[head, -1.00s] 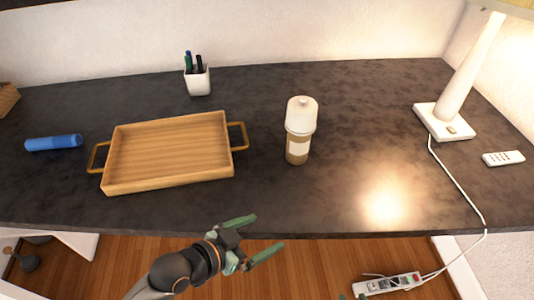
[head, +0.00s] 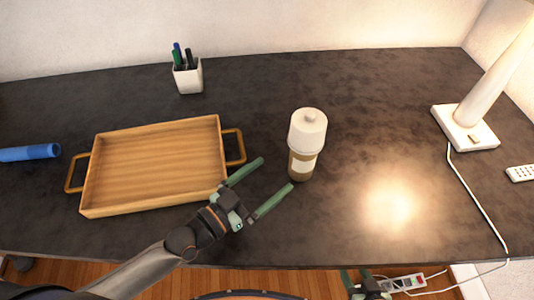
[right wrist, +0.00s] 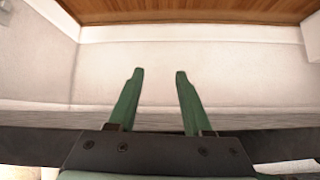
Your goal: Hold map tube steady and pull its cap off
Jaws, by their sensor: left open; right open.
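The map tube (head: 302,164) stands upright on the dark desk, brown with a pale label. Its large white cap (head: 308,131) with a small knob sits on top. My left gripper (head: 277,181) is open and empty, just left of and in front of the tube's lower body, with its fingers pointing toward it. I cannot tell whether a fingertip touches the tube. My right gripper (head: 362,281) shows only partly at the bottom edge of the head view, below the desk's front edge. In the right wrist view its two green fingers (right wrist: 157,75) are apart with nothing between them.
A wooden tray (head: 155,165) with handles lies left of the tube, close to my left gripper. A pen cup (head: 188,77) stands behind it and a blue cylinder (head: 30,153) lies far left. A lamp (head: 465,127), its cord and a remote (head: 522,173) are right. Desk right of the tube is clear.

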